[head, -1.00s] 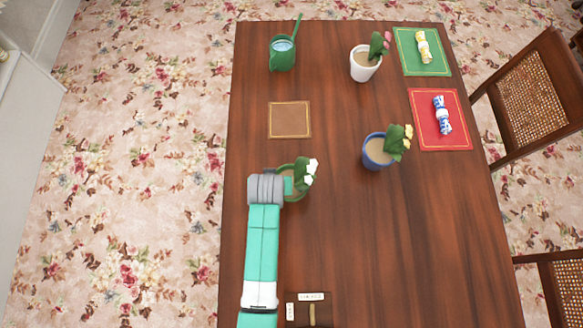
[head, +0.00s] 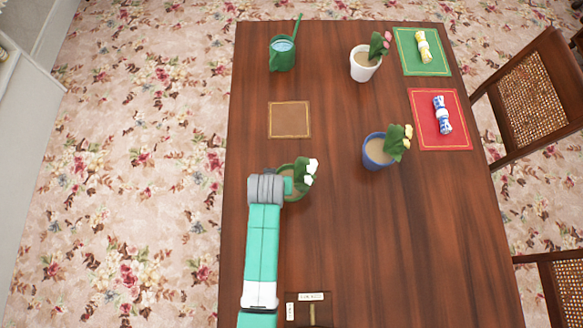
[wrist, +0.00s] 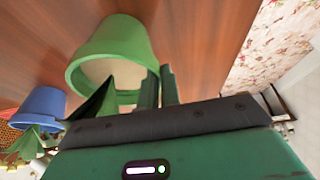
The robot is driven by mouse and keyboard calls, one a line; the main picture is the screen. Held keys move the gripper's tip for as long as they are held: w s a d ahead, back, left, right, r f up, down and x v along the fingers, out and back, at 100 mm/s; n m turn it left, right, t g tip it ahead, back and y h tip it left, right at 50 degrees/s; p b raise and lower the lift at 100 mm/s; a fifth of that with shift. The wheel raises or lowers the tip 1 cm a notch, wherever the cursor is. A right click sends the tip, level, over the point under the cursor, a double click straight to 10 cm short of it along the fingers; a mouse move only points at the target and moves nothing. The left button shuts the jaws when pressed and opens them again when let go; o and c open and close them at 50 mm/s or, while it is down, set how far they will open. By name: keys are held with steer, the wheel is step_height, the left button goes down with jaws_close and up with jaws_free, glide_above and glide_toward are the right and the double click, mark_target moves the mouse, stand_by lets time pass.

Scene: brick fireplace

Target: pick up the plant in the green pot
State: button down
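The green pot (head: 293,195) holds soil and a leafy plant with white flowers (head: 311,167). It stands near the left side of the table, partly hidden by my arm in the head view. In the wrist view the green pot (wrist: 112,45) fills the upper left, with its soil and rim facing my gripper. My gripper (wrist: 159,82) has its two fingers close together at the pot's rim, one on the inner side and one outside, shut on the wall. I cannot tell whether the pot is off the table.
A blue pot (head: 376,152) with yellow flowers stands to the right. A white pot (head: 364,66) and a green watering can (head: 282,55) stand farther back. A brown square mat (head: 290,120) lies empty. Red (head: 455,138) and green (head: 408,62) mats hold rolled napkins.

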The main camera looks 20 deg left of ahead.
steer(key=shift+r, duration=0.15)
step_height(320, 180, up, 4)
steer(key=shift+f+p, duration=0.2)
steer(key=shift+p, duration=0.25)
steer(key=s+d, duration=0.3)
steer(key=s, duration=0.4)
steer(key=s+d+r+p, duration=0.1)
steer(key=s+d, duration=0.1)
steer(key=s, duration=0.6)
steer(key=shift+d+r+p, duration=0.15)
steer(key=shift+d+p, duration=0.15)
steer(key=shift+d, duration=0.1)
